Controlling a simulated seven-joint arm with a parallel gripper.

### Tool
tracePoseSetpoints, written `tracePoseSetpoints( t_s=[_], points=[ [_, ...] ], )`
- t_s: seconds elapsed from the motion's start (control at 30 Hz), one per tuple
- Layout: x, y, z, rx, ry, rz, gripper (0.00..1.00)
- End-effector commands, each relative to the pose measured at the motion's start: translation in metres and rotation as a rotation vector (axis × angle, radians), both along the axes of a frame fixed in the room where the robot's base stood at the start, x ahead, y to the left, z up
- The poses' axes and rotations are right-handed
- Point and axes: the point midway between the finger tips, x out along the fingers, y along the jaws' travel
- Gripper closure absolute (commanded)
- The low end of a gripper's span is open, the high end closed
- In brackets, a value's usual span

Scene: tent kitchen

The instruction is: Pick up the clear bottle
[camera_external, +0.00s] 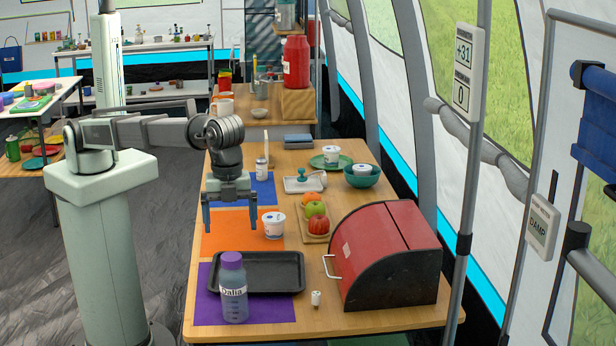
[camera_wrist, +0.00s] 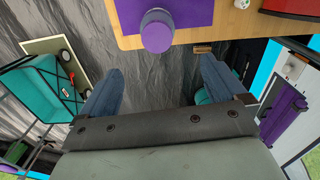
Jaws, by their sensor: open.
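A see-through bottle with a purple-grey cap and a label reading "Dalia" (camera_external: 233,292) stands upright on a purple mat (camera_external: 279,311) at the near left of the table. In the wrist view its round purple top (camera_wrist: 157,31) shows beyond and between my fingers. My gripper (camera_external: 229,226) is open and empty, pointing down over the orange mat (camera_external: 215,246), behind the bottle and apart from it. The fingers also show in the wrist view (camera_wrist: 162,72). A smaller, pale bottle (camera_external: 262,169) stands on the blue mat farther back.
A dark tray (camera_external: 258,273) lies just behind the bottle. A white tub (camera_external: 273,225) stands to the right of my gripper. A board with fruit (camera_external: 315,238), a red bread box (camera_external: 383,255) and a small white item (camera_external: 316,298) are to the right. The table's left edge is close to the bottle.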

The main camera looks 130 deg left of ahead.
Motion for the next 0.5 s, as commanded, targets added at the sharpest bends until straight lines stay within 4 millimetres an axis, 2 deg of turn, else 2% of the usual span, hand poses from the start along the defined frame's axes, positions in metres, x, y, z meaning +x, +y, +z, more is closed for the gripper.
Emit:
tracePoseSetpoints(
  t_s=[0.17,0.5],
  points=[
    [0.0,0.0,-0.014,0.0,0.0,0.005,0.03],
    [-0.001,0.001,-0.069,0.0,0.0,0.004,0.03]
  ],
)
